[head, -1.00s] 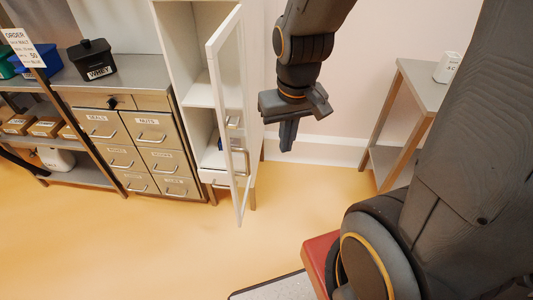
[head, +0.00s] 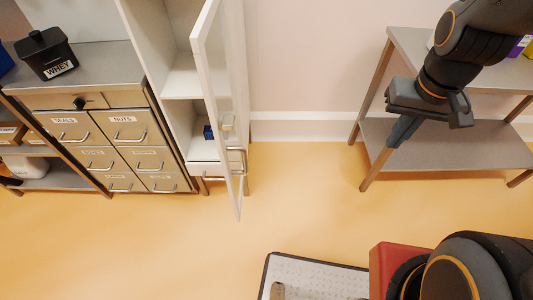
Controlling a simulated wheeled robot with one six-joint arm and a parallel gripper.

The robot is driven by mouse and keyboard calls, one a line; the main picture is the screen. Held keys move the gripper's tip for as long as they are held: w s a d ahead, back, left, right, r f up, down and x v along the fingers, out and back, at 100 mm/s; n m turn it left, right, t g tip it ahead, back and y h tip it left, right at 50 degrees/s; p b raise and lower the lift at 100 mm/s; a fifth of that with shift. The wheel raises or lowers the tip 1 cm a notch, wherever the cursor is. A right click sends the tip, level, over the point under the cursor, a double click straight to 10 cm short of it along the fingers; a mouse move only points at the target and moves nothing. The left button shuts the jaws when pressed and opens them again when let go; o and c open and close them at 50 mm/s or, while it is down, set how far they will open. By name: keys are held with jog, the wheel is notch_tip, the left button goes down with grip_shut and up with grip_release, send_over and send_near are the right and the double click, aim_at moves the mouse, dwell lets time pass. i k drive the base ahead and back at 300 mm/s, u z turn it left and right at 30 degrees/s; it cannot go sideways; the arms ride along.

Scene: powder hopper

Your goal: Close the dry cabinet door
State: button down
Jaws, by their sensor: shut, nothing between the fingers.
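The white dry cabinet (head: 246,60) stands against the wall at left of centre. Its glass-paned door (head: 214,100) is swung open and points out toward me, seen almost edge-on. A metal handle (head: 237,162) shows low by the door. Inside the cabinet are shelves and a small dark blue item (head: 208,132). My gripper (head: 403,133) points down, shut and empty, well to the right of the door and in front of the steel side table. It touches neither the door nor the cabinet.
A steel table with a lower shelf (head: 455,140) stands behind my gripper. A drawer unit (head: 120,140) bearing a black WHEY bin (head: 47,54) adjoins the cabinet at left. A grey mat or tray (head: 312,283) lies low in front. The orange floor (head: 290,200) between door and table is clear.

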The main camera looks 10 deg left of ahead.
aim_at(233, 157)
jog(key=k, duration=0.5)
jog(key=u, duration=1.55)
jog(key=i, duration=0.5)
jog(key=z, duration=0.05)
